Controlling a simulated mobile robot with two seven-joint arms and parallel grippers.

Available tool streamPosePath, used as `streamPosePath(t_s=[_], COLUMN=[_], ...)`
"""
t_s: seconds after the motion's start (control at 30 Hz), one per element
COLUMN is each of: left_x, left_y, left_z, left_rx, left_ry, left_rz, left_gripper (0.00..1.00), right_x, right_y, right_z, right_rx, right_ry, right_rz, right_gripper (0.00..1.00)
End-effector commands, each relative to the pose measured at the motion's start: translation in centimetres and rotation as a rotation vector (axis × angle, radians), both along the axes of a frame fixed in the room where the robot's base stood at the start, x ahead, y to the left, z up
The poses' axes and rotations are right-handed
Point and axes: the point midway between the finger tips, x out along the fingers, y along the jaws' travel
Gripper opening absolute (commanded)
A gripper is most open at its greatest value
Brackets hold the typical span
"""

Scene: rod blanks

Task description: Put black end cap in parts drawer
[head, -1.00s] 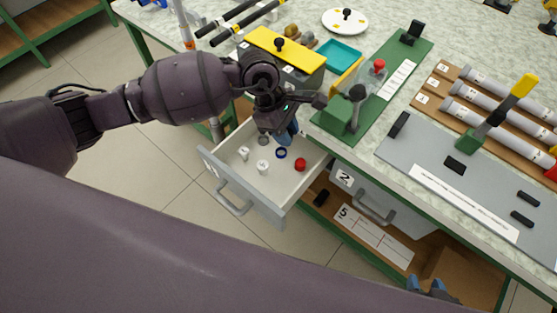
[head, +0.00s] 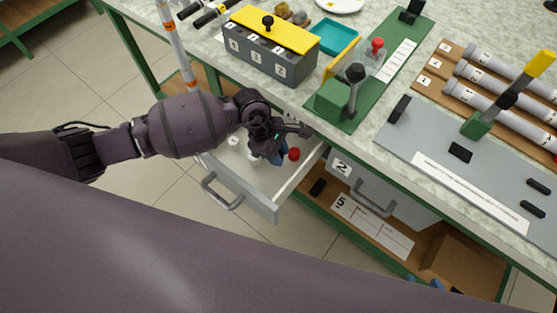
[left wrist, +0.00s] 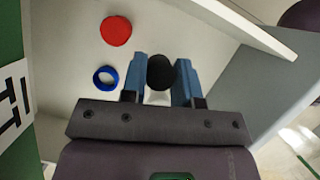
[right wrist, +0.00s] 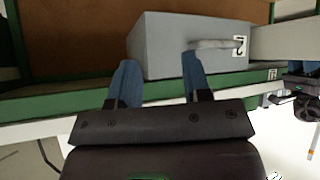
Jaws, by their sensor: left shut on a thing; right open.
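The parts drawer (head: 266,200) is pulled open below the bench's left end. My left gripper (head: 277,158) reaches down inside it. In the left wrist view my left gripper (left wrist: 160,80) is shut on the black end cap (left wrist: 161,72), held between its blue fingers over the pale drawer floor (left wrist: 72,50). I cannot tell whether the cap touches the floor. In the head view the arm hides the cap. My right gripper (right wrist: 155,85) is open and empty, facing a grey closed drawer (right wrist: 185,45); its blue tips barely show at the head view's bottom edge.
In the drawer lie a red cap (left wrist: 116,30), a blue ring (left wrist: 105,78) and white caps (head: 233,141). Above stand a grey box with yellow lid (head: 268,55) and a green fixture (head: 340,98). A black part (head: 318,187) lies on the lower shelf.

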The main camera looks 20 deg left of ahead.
Motion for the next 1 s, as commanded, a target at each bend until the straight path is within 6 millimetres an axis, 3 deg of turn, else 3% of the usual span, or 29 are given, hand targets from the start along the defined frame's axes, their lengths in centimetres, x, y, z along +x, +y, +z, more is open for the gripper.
streamPosePath(t_s=[0.3,0.77,0.8,0.93,1.0], left_x=[-0.3,-0.1,-0.1,-0.1,-0.1], left_y=[0.0,0.0,0.0,0.0,0.0], left_z=[-5.1,-5.6,-5.6,-5.5,-5.5], left_rx=[-0.001,0.000,0.000,0.000,0.000], left_ry=[0.009,0.002,0.002,0.001,0.001], left_rz=[0.001,0.000,-0.001,0.000,0.000], left_gripper=[0.15,0.15,0.31,0.51,0.54], right_x=[-0.6,-0.1,-0.2,-0.3,-0.4], right_y=[0.1,0.2,0.2,0.1,0.1], right_z=[-2.0,-1.4,-1.5,-1.6,-1.7], right_rx=[0.002,0.002,0.002,0.001,0.001], right_ry=[0.037,0.020,0.021,0.026,0.029], right_rz=[0.003,0.004,0.004,0.003,0.003], right_gripper=[0.44,0.44,0.44,0.44,0.44])
